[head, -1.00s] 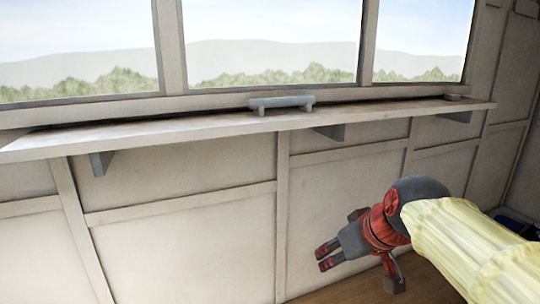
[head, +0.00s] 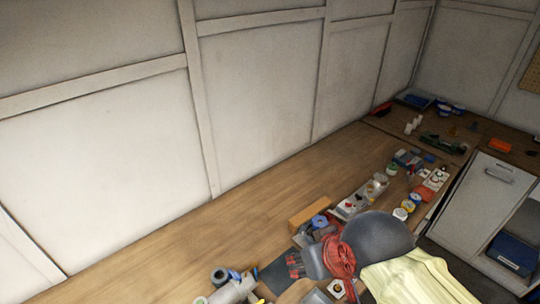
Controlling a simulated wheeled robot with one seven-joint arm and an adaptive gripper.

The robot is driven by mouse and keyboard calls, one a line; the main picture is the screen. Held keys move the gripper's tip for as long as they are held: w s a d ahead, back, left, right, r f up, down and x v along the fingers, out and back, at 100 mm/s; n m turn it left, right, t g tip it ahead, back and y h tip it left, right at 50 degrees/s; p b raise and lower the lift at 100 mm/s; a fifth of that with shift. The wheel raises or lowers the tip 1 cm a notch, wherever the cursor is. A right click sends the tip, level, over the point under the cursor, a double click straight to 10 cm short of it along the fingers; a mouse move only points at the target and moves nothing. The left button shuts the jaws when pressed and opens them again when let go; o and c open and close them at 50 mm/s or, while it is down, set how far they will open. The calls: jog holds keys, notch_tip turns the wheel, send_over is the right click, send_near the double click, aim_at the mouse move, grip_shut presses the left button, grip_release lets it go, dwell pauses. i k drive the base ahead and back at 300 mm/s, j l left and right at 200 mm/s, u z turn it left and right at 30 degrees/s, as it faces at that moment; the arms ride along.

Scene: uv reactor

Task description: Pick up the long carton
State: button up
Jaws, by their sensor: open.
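A brown carton-like box (head: 309,212), longer than it is wide, lies on the wooden bench in the head view, just beyond my gripper. It is the thing that looks most like the long carton; its near end is partly hidden by other items. My gripper (head: 284,268), dark grey with red bands, is low in the view, to the left of and nearer than the box. It is open, apart from the box, and I see nothing held between its fingers. My arm hides part of the bench behind it.
Grey and blue parts (head: 232,288) crowd the bench at the lower left of my gripper. Small fittings (head: 375,187) and coloured reels (head: 401,213) lie to the right. The wooden bench top (head: 200,240) is clear to the left, along the white wall (head: 120,150).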

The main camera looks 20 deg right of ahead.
aim_at(320, 207)
jog(key=i+l+z, duration=0.1)
jog(key=l+z, duration=0.2)
jog(key=z, duration=0.15)
jog(key=i+l+z, duration=0.15)
jog(key=z, duration=0.3)
jog(key=i+l+z, duration=0.2)
jog(key=z, duration=0.25)
jog(key=l, duration=0.1)
